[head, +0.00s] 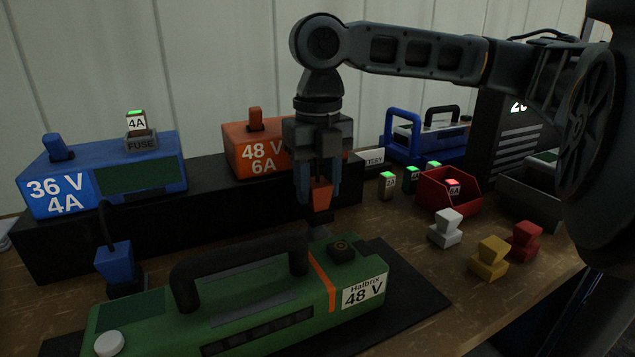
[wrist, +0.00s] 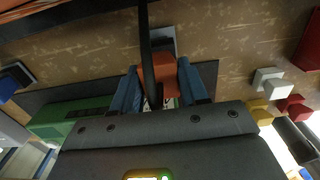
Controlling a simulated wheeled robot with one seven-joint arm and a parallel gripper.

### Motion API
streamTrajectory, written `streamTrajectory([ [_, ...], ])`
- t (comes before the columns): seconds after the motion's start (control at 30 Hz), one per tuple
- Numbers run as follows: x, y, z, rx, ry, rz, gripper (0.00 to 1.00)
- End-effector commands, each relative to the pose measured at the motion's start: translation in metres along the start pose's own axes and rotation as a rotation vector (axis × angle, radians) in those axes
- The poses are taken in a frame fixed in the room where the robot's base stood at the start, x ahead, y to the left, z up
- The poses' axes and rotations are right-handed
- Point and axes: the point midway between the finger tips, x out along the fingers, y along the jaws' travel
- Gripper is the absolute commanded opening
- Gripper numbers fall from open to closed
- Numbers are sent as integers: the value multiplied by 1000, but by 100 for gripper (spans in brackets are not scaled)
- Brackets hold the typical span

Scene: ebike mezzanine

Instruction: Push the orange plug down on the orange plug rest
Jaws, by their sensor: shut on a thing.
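My gripper (head: 320,192) points straight down behind the green battery, its two blue fingers shut on the orange plug (head: 321,194). In the wrist view the orange plug (wrist: 164,74) sits between the fingers of my gripper (wrist: 160,85), with a black cable beside it. A small dark grey block, which looks like the orange plug rest (head: 319,231), shows below the plug, partly hidden by the green battery. In the wrist view the rest (wrist: 163,38) shows just above the plug. The plug appears to be above the rest; I cannot tell whether they touch.
The green 48 V battery (head: 220,318) with a black handle lies in front on a dark mat. The orange charger (head: 243,158) and blue charger (head: 60,180) stand on a black shelf behind. A blue plug (head: 114,262) stands at left. A red bin (head: 436,197) and coloured blocks are at right.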

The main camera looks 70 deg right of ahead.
Motion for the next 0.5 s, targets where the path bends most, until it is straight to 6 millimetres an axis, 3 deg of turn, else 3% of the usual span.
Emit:
streamTrajectory([
  [0.5,22,0,0,0,-1,0,10],
])
